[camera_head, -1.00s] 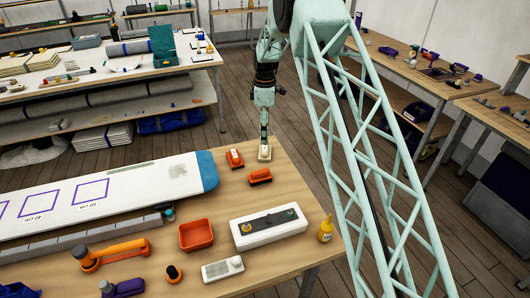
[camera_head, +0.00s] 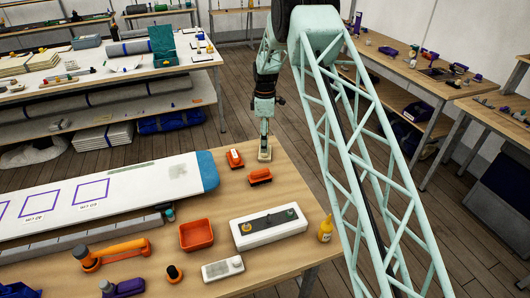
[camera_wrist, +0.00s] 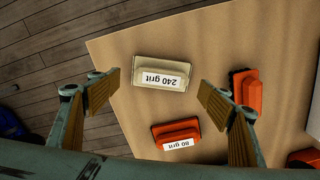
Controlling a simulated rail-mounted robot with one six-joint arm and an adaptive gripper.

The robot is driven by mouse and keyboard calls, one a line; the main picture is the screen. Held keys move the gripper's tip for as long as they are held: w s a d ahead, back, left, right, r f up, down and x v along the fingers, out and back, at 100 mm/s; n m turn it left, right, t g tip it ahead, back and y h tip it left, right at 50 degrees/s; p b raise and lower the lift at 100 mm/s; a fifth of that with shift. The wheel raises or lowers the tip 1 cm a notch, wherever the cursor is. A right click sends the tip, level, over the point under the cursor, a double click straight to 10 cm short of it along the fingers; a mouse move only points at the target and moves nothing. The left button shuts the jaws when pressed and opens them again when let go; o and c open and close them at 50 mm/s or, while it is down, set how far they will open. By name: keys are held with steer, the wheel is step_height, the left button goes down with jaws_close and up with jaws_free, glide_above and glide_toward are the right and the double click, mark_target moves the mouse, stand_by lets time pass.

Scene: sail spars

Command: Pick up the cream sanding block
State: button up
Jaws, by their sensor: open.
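The cream sanding block (camera_wrist: 162,65), with a white "240 grit" label, lies on the wooden table near its far corner. In the head view the cream block (camera_head: 264,155) shows just below my gripper (camera_head: 265,142). In the wrist view my gripper (camera_wrist: 158,98) is open, with one finger on each side and nothing between its pads. The cream block lies beyond the fingertips in that picture, and I cannot tell the exact height gap. An orange block labelled "80 grit" (camera_wrist: 177,136) and another orange block (camera_wrist: 246,90) lie nearby.
The long white board with a blue end (camera_head: 209,170) lies to the left of the blocks. An orange tray (camera_head: 196,236), a white case (camera_head: 268,227) and a yellow bottle (camera_head: 325,230) stand nearer the front. The table edge runs close behind the cream block.

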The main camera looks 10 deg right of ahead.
steer(key=shift+s+f, duration=0.1)
steer(key=shift+f, duration=1.9)
steer(key=shift+c, duration=0.7)
steer(key=c, duration=0.9)
steer(key=shift+r, duration=5)
steer(key=shift+o, duration=0.8)
